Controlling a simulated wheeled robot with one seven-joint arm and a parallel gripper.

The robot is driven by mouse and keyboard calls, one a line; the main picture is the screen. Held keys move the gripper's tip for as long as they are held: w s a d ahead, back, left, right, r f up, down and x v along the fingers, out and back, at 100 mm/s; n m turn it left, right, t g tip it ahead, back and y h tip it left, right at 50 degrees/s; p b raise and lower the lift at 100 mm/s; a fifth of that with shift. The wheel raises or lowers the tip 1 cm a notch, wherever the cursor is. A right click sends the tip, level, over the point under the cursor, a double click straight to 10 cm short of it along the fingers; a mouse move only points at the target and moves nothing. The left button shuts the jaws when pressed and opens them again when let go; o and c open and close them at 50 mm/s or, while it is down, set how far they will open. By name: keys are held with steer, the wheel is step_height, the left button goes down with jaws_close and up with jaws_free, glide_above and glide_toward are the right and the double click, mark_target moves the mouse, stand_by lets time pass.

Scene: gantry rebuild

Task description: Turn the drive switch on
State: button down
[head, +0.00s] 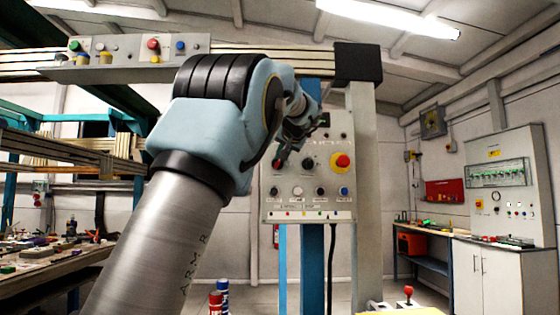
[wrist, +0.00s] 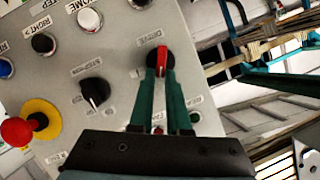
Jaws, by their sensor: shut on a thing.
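The drive switch (wrist: 162,54) is a dark round knob with a red handle, under a label reading "DRIVE" on a grey control panel (wrist: 122,63). In the wrist view the red handle points along the picture's vertical. My gripper (wrist: 161,72) has green fingers, one on each side of the handle, shut on it. In the head view my gripper (head: 283,158) is at the left part of the control panel (head: 318,206), and my arm hides some of the panel there.
A red mushroom button on a yellow base (wrist: 40,118) sits on the same panel, away from my gripper. A black selector knob (wrist: 95,93) and several push buttons are nearer. A white cabinet (head: 495,280) and a blue workbench (head: 425,255) stand at right.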

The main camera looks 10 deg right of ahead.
steer(key=m+y+b, duration=0.1)
steer(key=d+f+m+t+y+b, duration=0.1)
steer(key=m+b, duration=0.1)
steer(key=m+t+b, duration=0.1)
steer(key=m+b, duration=0.1)
steer(key=shift+s+d+f+y, duration=0.1)
steer(key=shift+d+f+y, duration=0.05)
steer(key=shift+f+y, duration=0.25)
steer(key=m+b, duration=0.2)
steer(key=m+t+y+b, duration=0.1)
steer(key=m+b, duration=0.1)
steer(key=shift+d+f+t, duration=0.1)
steer(key=shift+f+t, duration=0.2)
steer(key=shift+f, duration=0.05)
steer(key=shift+m, duration=0.4)
steer(key=c, duration=0.9)
jaws_free()
